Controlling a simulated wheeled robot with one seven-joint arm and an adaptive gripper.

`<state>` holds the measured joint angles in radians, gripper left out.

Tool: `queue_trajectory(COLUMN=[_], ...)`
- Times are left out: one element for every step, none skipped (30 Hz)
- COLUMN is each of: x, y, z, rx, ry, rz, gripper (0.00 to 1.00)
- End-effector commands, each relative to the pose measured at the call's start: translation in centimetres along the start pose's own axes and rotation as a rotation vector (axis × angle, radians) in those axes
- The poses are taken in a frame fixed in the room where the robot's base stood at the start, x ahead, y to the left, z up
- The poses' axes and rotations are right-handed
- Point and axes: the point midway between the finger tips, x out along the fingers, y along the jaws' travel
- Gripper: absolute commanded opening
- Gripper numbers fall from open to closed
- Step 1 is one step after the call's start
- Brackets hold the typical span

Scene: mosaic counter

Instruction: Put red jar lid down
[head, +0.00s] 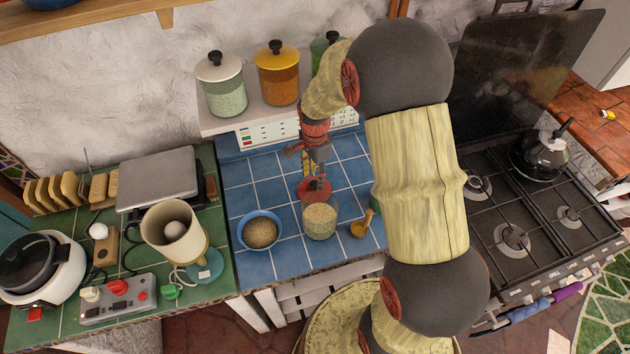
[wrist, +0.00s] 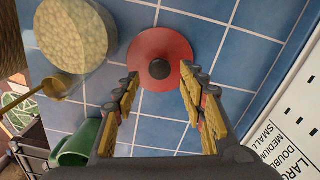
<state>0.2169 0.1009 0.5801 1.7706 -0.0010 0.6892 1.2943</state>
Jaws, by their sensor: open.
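The red jar lid (wrist: 160,50) is a round red disc with a dark knob at its centre. In the wrist view it lies on the blue tiled counter (wrist: 225,60), between and just beyond my fingertips. In the head view the red lid (head: 314,188) shows right below my gripper (head: 312,172), behind the open glass jar (head: 320,222). My gripper (wrist: 162,85) is open, its two yellow-padded fingers spread apart with nothing between them. The jar, filled with pale grains, also shows at upper left in the wrist view (wrist: 75,35).
A blue bowl of grain (head: 261,232) stands left of the jar, and a small golden scoop (head: 361,225) stands right of it. Lidded jars (head: 222,85) stand on the shelf behind. A stove (head: 520,215) is at right. Bare blue tiles lie left of the lid.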

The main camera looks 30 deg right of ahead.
Motion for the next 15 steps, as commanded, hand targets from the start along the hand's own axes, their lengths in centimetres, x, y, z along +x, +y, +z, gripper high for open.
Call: queue_trajectory(x=[-1.4, -2.0, -2.8, -3.4, -3.9, -4.6, -5.1, -5.5, -6.0, -6.3, -6.6, -6.9, -7.1, -7.3, -7.7], y=[-0.1, -0.1, -0.1, -0.1, -0.1, -0.1, -0.1, -0.1, 0.0, 0.0, 0.0, 0.0, 0.0, 0.0, 0.0], z=[0.0, 0.0, 0.0, 0.0, 0.0, 0.0, 0.0, 0.0, 0.0, 0.0, 0.0, 0.0, 0.0, 0.0, 0.1], rx=[0.0, 0.0, 0.0, 0.0, 0.0, 0.0, 0.0, 0.0, 0.0, 0.0, 0.0, 0.0, 0.0, -0.002, -0.008], ry=[0.001, 0.001, 0.001, 0.001, 0.001, 0.001, 0.001, 0.001, 0.0, 0.0, 0.0, 0.0, 0.0, 0.0, 0.001], rz=[-0.003, -0.004, -0.003, -0.003, -0.003, -0.002, -0.002, -0.003, -0.002, -0.001, -0.001, -0.001, -0.001, -0.001, -0.003], gripper=[0.42, 0.42, 0.42, 0.42, 0.42, 0.42, 0.42, 0.42, 0.42, 0.42, 0.42, 0.42, 0.42, 0.42, 0.42])
